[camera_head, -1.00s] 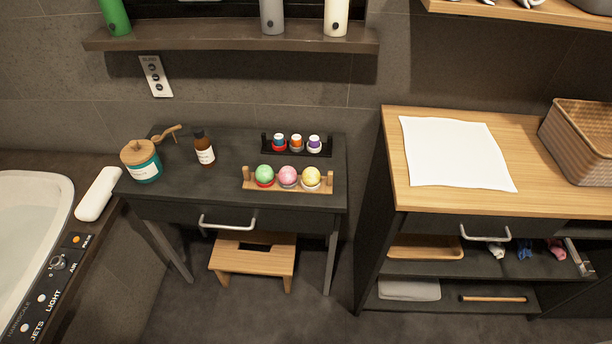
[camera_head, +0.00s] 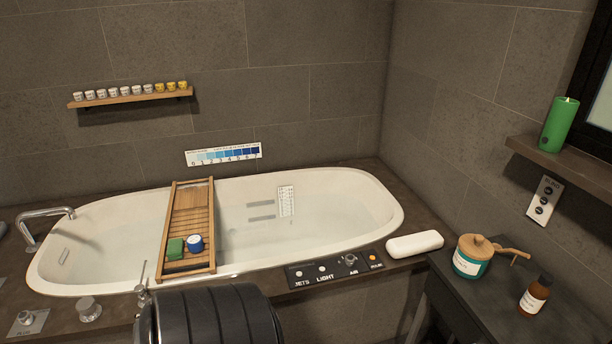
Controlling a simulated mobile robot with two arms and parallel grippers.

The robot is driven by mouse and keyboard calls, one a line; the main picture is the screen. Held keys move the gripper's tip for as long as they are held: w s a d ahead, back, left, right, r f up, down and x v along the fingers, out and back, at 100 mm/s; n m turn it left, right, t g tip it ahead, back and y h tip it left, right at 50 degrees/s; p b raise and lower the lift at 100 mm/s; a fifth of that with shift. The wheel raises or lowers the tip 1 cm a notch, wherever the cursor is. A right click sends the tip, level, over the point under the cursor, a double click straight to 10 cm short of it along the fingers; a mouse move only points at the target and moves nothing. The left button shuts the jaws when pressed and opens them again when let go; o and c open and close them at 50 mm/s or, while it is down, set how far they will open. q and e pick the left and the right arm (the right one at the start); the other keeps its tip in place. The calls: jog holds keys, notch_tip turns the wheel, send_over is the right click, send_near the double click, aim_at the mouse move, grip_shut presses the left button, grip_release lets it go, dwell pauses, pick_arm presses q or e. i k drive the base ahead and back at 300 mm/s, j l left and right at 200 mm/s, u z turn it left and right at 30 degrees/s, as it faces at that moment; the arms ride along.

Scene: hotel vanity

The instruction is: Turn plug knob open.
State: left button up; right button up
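A small round knob (camera_head: 26,317) sits on a square metal plate at the near left corner of the bathtub deck; the lettering on the plate is too small to read for sure. A second, larger round metal knob (camera_head: 88,308) stands to its right on the deck, in front of the white bathtub (camera_head: 330,215). The tub looks filled with water. Neither of my grippers is in view.
A wooden bath tray (camera_head: 187,225) with a green block and a blue-white jar spans the tub. A faucet (camera_head: 45,213) is at left. A control panel (camera_head: 335,269), white pillow (camera_head: 414,244) and side table with a teal jar (camera_head: 470,262) are right. A black ribbed shape blocks the bottom.

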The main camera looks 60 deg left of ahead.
aim_at(26, 319)
jog(key=u, duration=4)
